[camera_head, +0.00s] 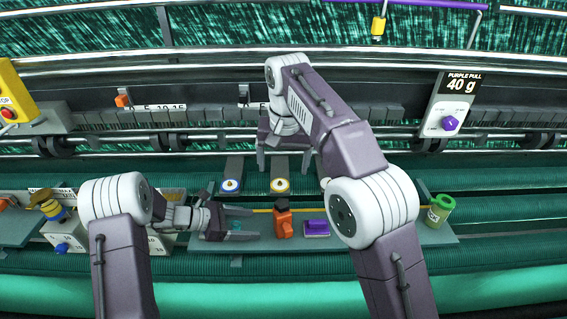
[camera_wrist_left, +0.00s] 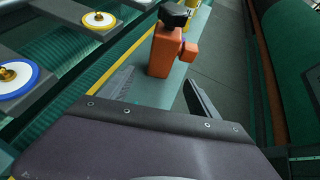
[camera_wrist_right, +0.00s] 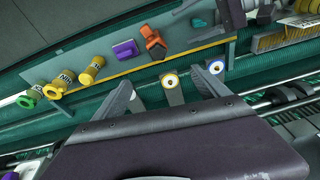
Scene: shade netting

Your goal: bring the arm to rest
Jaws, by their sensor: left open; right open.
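My left gripper (camera_head: 247,223) is low over the grey shelf (camera_head: 360,236), its fingers apart and pointing right toward an orange block with a dark top (camera_head: 283,221). A gap shows between the fingertips and the block.
On the shelf are a purple block (camera_head: 316,228) and a green roll (camera_head: 440,210). Two disc tabs (camera_head: 280,186) lie behind it. A "PURPLE PULL 40 g" panel (camera_head: 450,105) stands at right, a yellow stop box (camera_head: 12,100) at left. A grey box with a blue knob (camera_head: 62,240) is lower left.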

